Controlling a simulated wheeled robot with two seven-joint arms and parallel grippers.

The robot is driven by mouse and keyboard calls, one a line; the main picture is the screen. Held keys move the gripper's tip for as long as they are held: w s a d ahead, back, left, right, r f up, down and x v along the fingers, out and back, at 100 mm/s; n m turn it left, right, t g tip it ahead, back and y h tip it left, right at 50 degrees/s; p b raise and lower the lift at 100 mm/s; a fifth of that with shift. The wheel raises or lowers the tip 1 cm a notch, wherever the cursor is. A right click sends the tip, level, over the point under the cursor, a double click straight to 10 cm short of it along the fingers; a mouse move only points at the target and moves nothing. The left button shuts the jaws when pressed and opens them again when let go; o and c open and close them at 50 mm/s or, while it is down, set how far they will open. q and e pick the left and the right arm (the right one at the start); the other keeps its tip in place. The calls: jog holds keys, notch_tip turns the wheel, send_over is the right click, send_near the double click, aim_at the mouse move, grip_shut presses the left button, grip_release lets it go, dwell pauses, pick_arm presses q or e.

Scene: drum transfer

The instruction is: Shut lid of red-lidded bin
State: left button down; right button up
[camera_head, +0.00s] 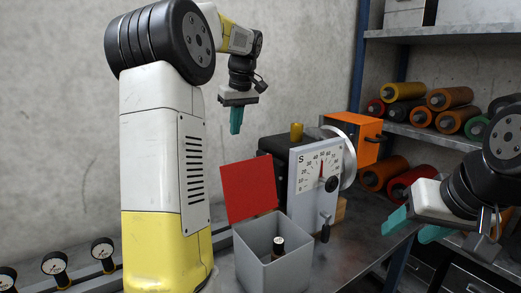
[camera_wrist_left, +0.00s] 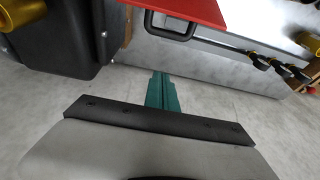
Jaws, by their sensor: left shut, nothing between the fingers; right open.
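The grey bin (camera_head: 270,262) stands on the table, its red lid (camera_head: 250,189) raised open at the back left. A dark cylinder with a light top (camera_head: 278,246) is inside the bin. My left gripper (camera_head: 236,124) is shut and empty, high above and behind the lid, pointing down. In the left wrist view its teal fingers (camera_wrist_left: 162,92) are together, and the red lid (camera_wrist_left: 190,8) shows at the top edge, apart from them. My right gripper (camera_head: 416,228) is open and empty at the right, away from the bin.
A machine with a dial plate (camera_head: 318,172) and orange housing (camera_head: 352,138) stands just right of the lid. A shelf (camera_head: 430,132) with coloured rolls is at the back right. Gauges (camera_head: 54,264) line the lower left. Bare table (camera_head: 345,258) lies right of the bin.

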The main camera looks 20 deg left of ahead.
pick_arm(q)
notch_tip(320, 180, down, 9)
jog(key=shift+s+d, duration=0.4)
jog(key=shift+d, duration=0.05)
jog(key=shift+d, duration=0.1)
dwell(0.5)
